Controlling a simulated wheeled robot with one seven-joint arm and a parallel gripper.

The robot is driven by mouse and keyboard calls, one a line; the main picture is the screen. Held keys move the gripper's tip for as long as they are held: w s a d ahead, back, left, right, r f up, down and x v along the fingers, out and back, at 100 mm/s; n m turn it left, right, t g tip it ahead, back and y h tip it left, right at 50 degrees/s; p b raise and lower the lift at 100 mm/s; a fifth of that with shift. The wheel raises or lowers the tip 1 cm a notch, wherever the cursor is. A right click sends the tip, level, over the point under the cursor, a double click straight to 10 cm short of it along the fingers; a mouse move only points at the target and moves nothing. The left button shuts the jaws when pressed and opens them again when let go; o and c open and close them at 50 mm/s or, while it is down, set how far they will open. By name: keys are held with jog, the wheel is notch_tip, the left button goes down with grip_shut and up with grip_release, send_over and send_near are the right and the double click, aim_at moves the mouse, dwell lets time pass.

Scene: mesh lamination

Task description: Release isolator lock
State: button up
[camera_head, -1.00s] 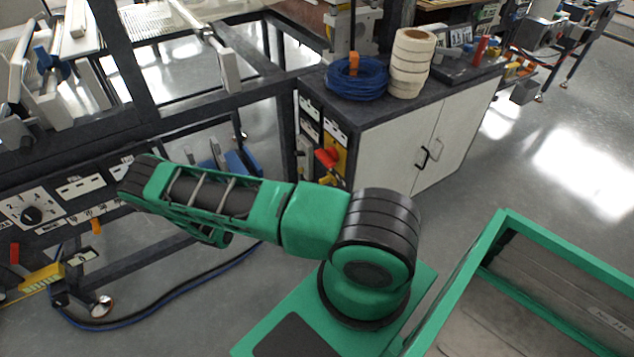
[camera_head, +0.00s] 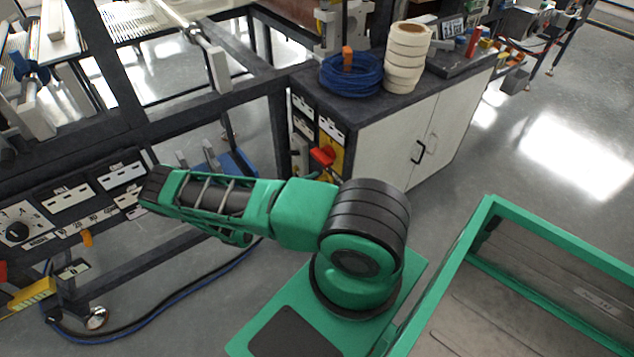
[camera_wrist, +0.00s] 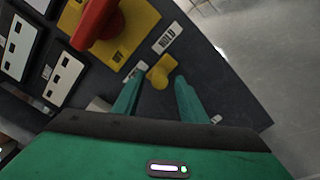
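In the wrist view, a small yellow knob (camera_wrist: 161,72), apparently the isolator lock, sits on a dark panel (camera_wrist: 228,88) beside a white label reading "HOLD". A red rotary handle (camera_wrist: 97,22) stands on a yellow plate (camera_wrist: 135,22) above and left of it. My gripper (camera_wrist: 158,77) has its two green fingers apart, one on each side below the yellow knob, with a visible gap on both sides. I cannot tell how deep the fingers reach. In the head view, the red handle (camera_head: 322,156) shows on the cabinet end; the knob and my gripper are hidden there.
A grey cabinet (camera_head: 395,150) carries a blue cable coil (camera_head: 350,76) and a stack of cream rolls (camera_head: 407,58). A dark machine frame (camera_head: 100,80) stands at left, with a hose (camera_head: 165,312) on the floor. Open floor (camera_head: 540,150) lies at right.

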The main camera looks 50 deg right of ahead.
jog(key=shift+x, duration=1.15)
grip_shut()
jog(key=shift+w+d, duration=0.2)
jog(key=shift+w, duration=0.6)
jog(key=shift+w+d, duration=0.2)
jog(key=shift+w, duration=0.55)
grip_release()
jog(key=shift+a, duration=0.1)
